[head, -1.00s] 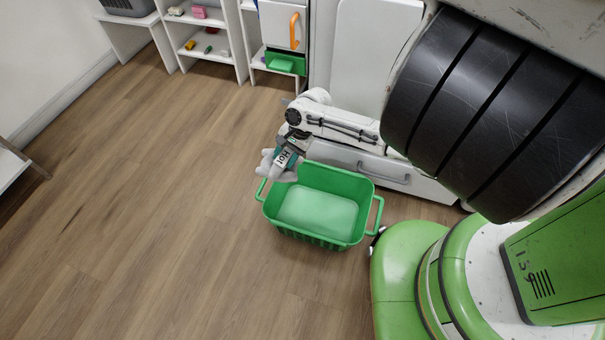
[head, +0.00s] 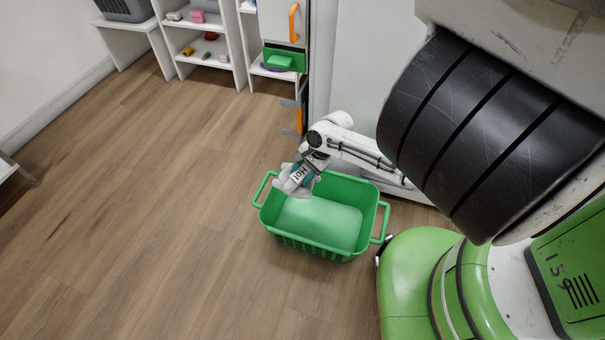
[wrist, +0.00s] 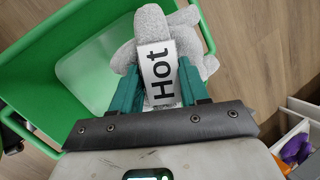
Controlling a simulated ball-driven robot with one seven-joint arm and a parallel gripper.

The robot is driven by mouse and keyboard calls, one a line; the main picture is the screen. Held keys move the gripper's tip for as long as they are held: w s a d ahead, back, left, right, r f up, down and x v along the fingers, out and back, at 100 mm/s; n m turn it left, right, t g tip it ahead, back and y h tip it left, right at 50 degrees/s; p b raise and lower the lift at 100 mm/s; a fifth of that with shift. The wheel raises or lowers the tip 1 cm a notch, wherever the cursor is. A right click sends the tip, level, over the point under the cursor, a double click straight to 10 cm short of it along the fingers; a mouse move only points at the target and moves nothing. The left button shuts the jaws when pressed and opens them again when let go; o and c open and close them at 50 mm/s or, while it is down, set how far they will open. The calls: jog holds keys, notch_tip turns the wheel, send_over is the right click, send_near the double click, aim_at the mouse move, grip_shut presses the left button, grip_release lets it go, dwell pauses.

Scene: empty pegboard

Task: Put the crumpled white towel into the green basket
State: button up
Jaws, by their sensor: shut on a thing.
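The green basket (head: 290,236) stands on the wooden floor beside my base, open at the top. My gripper (head: 301,178) is over the basket's back-left part, shut on the crumpled towel (head: 286,184), which looks light grey-white. In the wrist view the towel (wrist: 203,62) bulges out around a white "Hot" label between the two teal fingers (wrist: 158,85). The green basket (wrist: 30,78) lies below and to the left there. Part of the towel seems to overlap the basket's rim. I cannot tell how high it hangs above the basket floor.
White shelves (head: 208,52) with small toys stand at the back. A tall white cabinet (head: 357,70) with an orange handle (head: 293,22) is behind my arm. The wooden floor (head: 150,230) to the left is clear.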

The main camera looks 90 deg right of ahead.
aim_at(311, 183)
jog(key=shift+f+b, duration=0.7)
jog(key=shift+f, duration=0.1)
notch_tip(311, 183, down, 11)
jog(key=b, duration=0.5)
jog(key=shift+r, duration=0.15)
jog(key=o, duration=1.4)
jog(key=shift+c, duration=0.2)
jog(key=p+v, duration=0.5)
jog(key=v, duration=0.5)
jog(key=shift+s+r+p, duration=0.15)
jog(key=shift+r+p, duration=0.2)
jog(key=shift+p, duration=0.05)
